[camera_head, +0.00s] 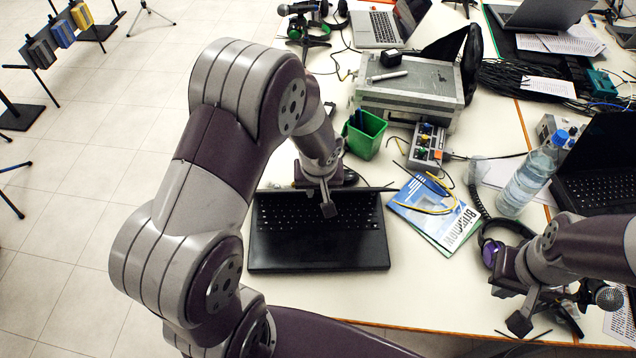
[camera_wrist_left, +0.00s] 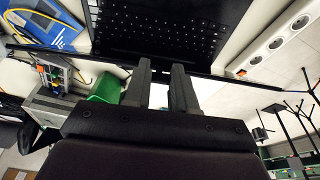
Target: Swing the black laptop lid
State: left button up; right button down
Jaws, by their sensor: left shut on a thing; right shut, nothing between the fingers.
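The black laptop's keyboard base (camera_head: 317,259) lies flat on the near left part of the table. Its lid (camera_head: 370,189) shows nearly edge-on as a thin dark strip along the base's far side, so it stands open. In the left wrist view the keyboard (camera_wrist_left: 165,25) is at the top, and the lid edge (camera_wrist_left: 235,79) crosses as a thin dark line. My left gripper (camera_head: 325,192) is shut on the lid near its middle; its fingers also show in the left wrist view (camera_wrist_left: 161,68). My right gripper (camera_head: 543,316) is shut and empty at the table's right front, away from the laptop.
A green bin (camera_head: 364,135) and a grey device (camera_head: 412,88) stand behind the lid. A brochure (camera_head: 435,212) lies right of the laptop. A water bottle (camera_head: 530,177), purple headphones (camera_head: 490,250) and a microphone (camera_head: 608,298) are near my right arm. Open floor lies left.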

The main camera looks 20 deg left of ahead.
pick_arm(q)
jog(key=s+d+f+b, duration=0.2)
jog(key=s+f+b, duration=0.2)
jog(key=b, duration=0.1)
dwell(0.3)
jog(key=s+d+f+b, duration=0.1)
jog(key=s+f+b, duration=0.3)
jog(key=f+b, duration=0.2)
jog(key=shift+d+f+b, duration=0.15)
jog(key=shift+d+b, duration=0.25)
jog(key=shift+b, duration=0.75)
jog(key=shift+s, duration=0.1)
